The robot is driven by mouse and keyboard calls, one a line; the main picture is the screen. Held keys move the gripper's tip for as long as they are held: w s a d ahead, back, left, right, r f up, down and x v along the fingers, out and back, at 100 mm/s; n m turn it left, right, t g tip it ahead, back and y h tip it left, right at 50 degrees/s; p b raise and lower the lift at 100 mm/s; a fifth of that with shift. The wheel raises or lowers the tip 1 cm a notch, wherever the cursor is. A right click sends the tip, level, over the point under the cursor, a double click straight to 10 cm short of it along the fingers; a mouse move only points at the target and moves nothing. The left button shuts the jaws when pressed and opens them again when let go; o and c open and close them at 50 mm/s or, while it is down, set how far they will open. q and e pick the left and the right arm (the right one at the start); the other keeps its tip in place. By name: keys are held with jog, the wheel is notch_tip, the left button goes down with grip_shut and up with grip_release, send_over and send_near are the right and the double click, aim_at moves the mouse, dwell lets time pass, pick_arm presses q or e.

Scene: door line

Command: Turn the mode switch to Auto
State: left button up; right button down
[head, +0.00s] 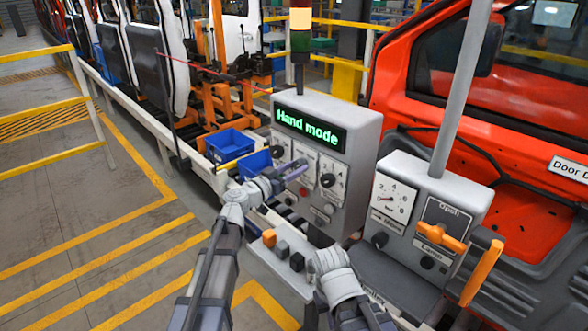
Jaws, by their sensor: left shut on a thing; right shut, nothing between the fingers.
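A grey control box (362,135) stands in the middle of the head view, and its lit display (310,130) reads "Hand mode". Below the display are several dials and a middle plate (304,182). My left gripper (296,170) is at this middle plate, shut on the mode switch; its fingers hide the knob, so its pointing direction cannot be told. Labels there are too small to read. My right gripper (325,257) is shut and empty, lower down beside the push-button strip; its fingertips are hard to make out.
The strip holds an orange button (269,238) and dark buttons (297,261). To the right stands a second box (408,166) with a gauge, an orange handle (440,237) and an upright pole (462,90). Blue bins (229,145) sit at left. A red door body (540,215) is behind.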

pick_arm(q)
grip_shut()
jog(key=shift+n, duration=0.3)
jog(key=n, duration=0.2)
jog(key=shift+r+n+p, duration=0.1)
jog(key=shift+n+p, duration=0.2)
jog(key=shift+n, duration=0.1)
jog(key=n, duration=0.3)
jog(key=shift+a+n+g, duration=0.1)
jog(key=shift+n+g, duration=0.2)
jog(key=n+p, duration=0.1)
jog(key=n, duration=0.3)
jog(key=shift+w+g, duration=0.1)
jog(key=shift+g, duration=0.2)
jog(key=n, duration=0.4)
jog(key=shift+a, duration=0.1)
jog(key=shift+n, duration=0.3)
